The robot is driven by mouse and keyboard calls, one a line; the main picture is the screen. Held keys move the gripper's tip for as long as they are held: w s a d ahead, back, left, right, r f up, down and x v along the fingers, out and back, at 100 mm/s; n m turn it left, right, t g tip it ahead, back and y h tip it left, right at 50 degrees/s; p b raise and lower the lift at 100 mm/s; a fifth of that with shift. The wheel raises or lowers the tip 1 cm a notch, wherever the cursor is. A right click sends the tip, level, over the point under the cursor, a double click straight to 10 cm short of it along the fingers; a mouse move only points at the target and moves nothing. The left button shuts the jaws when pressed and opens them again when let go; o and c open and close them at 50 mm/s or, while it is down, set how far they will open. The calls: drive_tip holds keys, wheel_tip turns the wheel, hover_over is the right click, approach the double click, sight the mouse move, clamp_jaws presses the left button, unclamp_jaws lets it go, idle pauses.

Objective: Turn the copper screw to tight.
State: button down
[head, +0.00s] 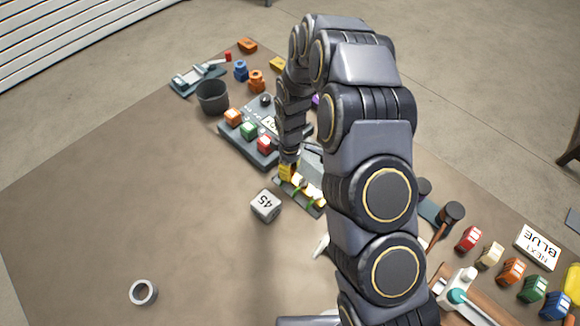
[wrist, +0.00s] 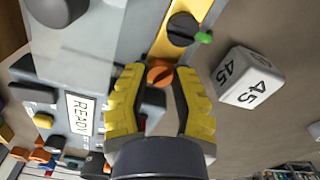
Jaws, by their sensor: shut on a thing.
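The copper screw (wrist: 160,74) shows in the wrist view as a round orange head with a dark slot. My gripper (wrist: 159,80), with yellow ridged fingers, is shut on it, one finger on each side. In the head view my gripper (head: 288,172) points down at the end of a small dark panel, and the screw is hidden there. Beside the screw in the wrist view is a dark round knob (wrist: 183,28) on a yellow strip, with a green tip at its side. I cannot read how tight the screw is.
A white cube marked 45 (head: 265,206) stands close to my gripper. A grey console (head: 250,148) with coloured buttons lies behind it. A dark cup (head: 212,96) stands at the back left. A grey ring (head: 143,292) lies at the front left. The left of the table is mostly clear.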

drive_tip(key=m, duration=0.5)
drive_tip(key=shift+m, duration=0.3)
drive_tip(key=m, duration=0.4)
drive_tip(key=shift+m, duration=0.4)
drive_tip(key=c, duration=0.8)
unclamp_jaws()
